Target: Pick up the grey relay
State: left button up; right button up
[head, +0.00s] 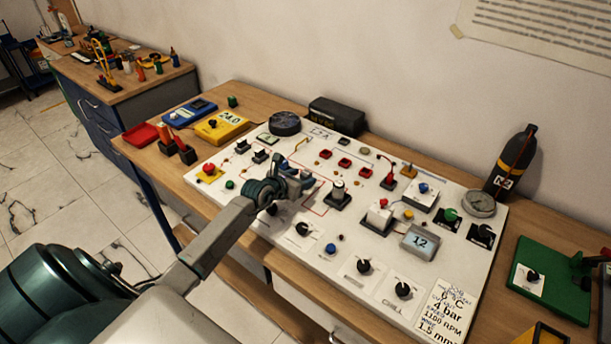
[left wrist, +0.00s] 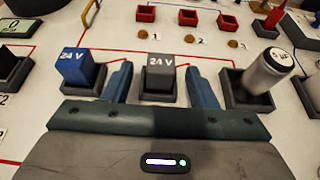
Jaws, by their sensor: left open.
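The grey relay (left wrist: 160,75), a block marked "24 V", stands upright in a black socket in the left wrist view. My left gripper (left wrist: 158,72) is open, one blue finger on each side of the relay, with a visible gap on both sides. In the head view my left gripper (head: 297,182) is low over the white panel and hides the grey relay. A blue relay (left wrist: 79,68), also marked "24 V", stands in a socket just left of the fingers. My right gripper is not in view.
A silver cylinder (left wrist: 267,72) stands tilted in a socket close to the right finger; it also shows in the head view (head: 339,187). Empty-looking red sockets (left wrist: 187,18) lie beyond the relay. The white panel (head: 315,255) carries several knobs and sockets.

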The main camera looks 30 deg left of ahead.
pick_arm(q)
jog(key=shift+x, duration=1.2)
jog(key=shift+s, duration=0.1)
jog(key=shift+c, duration=1.1)
jog(key=c, duration=0.9)
jog(key=shift+o, duration=0.2)
